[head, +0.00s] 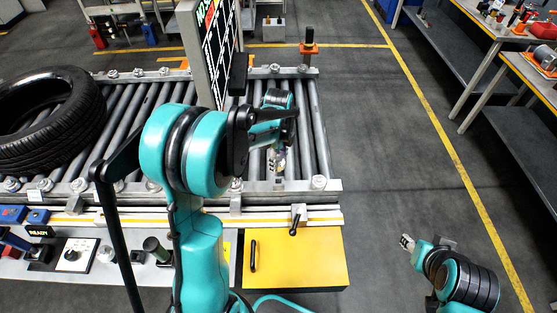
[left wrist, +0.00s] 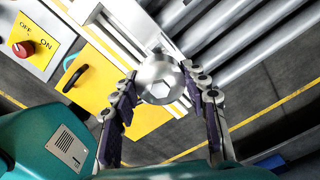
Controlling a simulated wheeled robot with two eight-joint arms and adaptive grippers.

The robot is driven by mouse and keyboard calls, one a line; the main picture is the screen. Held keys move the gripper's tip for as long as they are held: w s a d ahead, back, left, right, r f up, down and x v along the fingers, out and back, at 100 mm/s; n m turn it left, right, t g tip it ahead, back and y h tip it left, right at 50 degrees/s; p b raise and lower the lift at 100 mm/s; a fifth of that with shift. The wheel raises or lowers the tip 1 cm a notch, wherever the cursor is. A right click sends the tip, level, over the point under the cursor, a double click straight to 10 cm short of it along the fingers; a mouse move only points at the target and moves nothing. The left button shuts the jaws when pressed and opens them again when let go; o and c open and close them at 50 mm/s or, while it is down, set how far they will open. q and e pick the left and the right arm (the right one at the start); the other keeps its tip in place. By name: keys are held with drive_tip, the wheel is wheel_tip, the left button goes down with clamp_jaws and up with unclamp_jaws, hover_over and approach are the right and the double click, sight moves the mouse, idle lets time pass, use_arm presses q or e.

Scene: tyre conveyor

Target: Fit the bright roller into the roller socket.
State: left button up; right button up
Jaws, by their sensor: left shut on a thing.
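The bright roller (left wrist: 160,78) shows in the left wrist view as a shiny round metal end with a hexagonal recess. My left gripper (left wrist: 158,92) is shut on it, with a finger on each side. In the head view the left gripper (head: 278,162) is over the right part of the roller conveyor, near its front rail, and is largely covered by my own arm. The held roller is hard to make out there. I cannot single out the roller socket in either view. My right gripper (head: 407,243) is away from the conveyor, over the floor at right; its jaw opening is unclear.
The conveyor (head: 318,184) carries a black tyre (head: 50,115) at left. A display panel (head: 207,45) stands upright behind my left arm. A yellow cabinet (head: 300,260) with a black handle is in front. Workbenches (head: 500,30) stand at far right; the floor between is clear.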

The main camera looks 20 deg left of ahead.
use_arm(q)
drive_tip(key=shift+f+b, duration=2)
drive_tip(key=shift+f, duration=0.7)
drive_tip(key=shift+f+b, duration=1.95)
drive_tip(key=shift+f, duration=0.15)
drive_tip(key=o, duration=1.4)
drive_tip(key=shift+r, duration=0.1)
wheel_tip(320, 180, up, 12)
drive_tip(key=shift+f, duration=0.1)
